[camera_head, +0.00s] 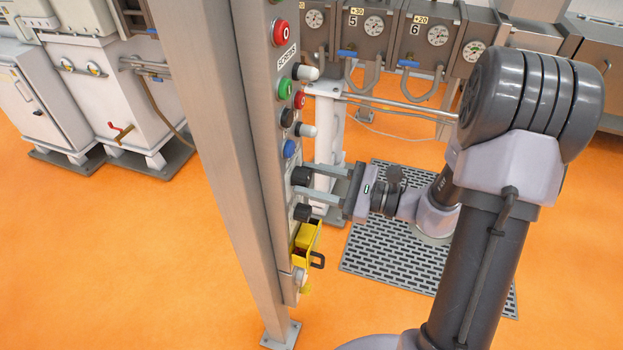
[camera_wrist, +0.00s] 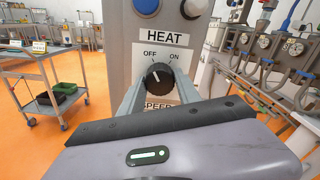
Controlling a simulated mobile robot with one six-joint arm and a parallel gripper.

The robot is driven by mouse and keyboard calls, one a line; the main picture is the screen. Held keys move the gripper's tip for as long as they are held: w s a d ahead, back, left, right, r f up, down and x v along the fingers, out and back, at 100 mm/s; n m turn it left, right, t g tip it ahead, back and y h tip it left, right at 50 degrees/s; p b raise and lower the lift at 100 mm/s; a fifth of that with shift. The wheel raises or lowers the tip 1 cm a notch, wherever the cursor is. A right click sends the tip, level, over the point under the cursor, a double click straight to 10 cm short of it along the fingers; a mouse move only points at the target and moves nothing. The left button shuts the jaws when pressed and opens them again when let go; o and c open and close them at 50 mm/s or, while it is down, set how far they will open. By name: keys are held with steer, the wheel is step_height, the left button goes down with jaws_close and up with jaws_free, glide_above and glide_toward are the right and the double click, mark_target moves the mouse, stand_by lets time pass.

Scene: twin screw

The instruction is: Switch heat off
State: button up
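The black HEAT knob (camera_wrist: 159,77) sits on the grey panel below the HEAT label, between the words OFF and ON. Its pale mark appears to lean up and left, toward OFF. My gripper (camera_wrist: 158,80) has one finger on each side of this knob, with the tips close to its sides. I cannot tell whether they touch it. In the head view, my gripper (camera_head: 303,178) reaches the panel from the right, its two fingers apart around the upper black knob (camera_head: 301,175).
A second black knob (camera_head: 302,212) sits just below, and a blue button (camera_head: 290,149) just above. A yellow bracket (camera_head: 306,241) projects lower down. The panel's post (camera_head: 232,150) stands to the left. A cart (camera_wrist: 45,85) stands at the left in the wrist view.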

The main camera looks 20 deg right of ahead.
steer(key=o, duration=0.3)
steer(key=p+v, duration=0.4)
steer(key=v, duration=1.3)
steer(key=shift+s+d, duration=0.15)
steer(key=shift+r, duration=0.1)
